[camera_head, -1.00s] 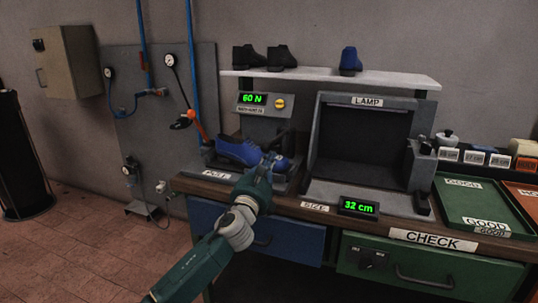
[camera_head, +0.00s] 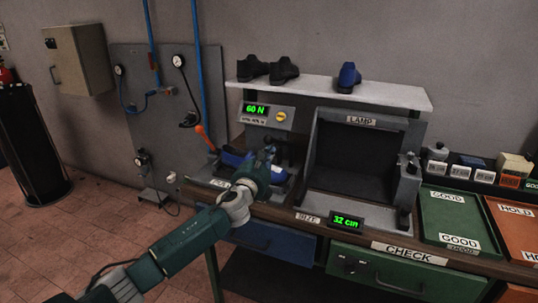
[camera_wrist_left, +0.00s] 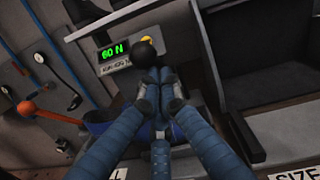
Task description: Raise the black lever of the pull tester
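The pull tester, with its green "60 N" display (camera_head: 255,109), stands at the back left of the bench. The black lever ends in a round black knob (camera_wrist_left: 147,48) just beyond my left fingertips in the left wrist view. My left gripper (camera_head: 266,153) is at the front of the tester; its fingers (camera_wrist_left: 159,80) are drawn together and look shut on the lever just below the knob. The fingers hide the lever's shaft. A blue shoe (camera_head: 234,158) sits in the tester, partly hidden by my gripper. My right gripper is not in view.
An orange-handled lever (camera_head: 203,135) stands left of the tester. The lamp box (camera_head: 356,155) is close on the right. A shelf (camera_head: 335,92) with shoes hangs above. Green (camera_head: 455,238) and orange trays lie at the far right.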

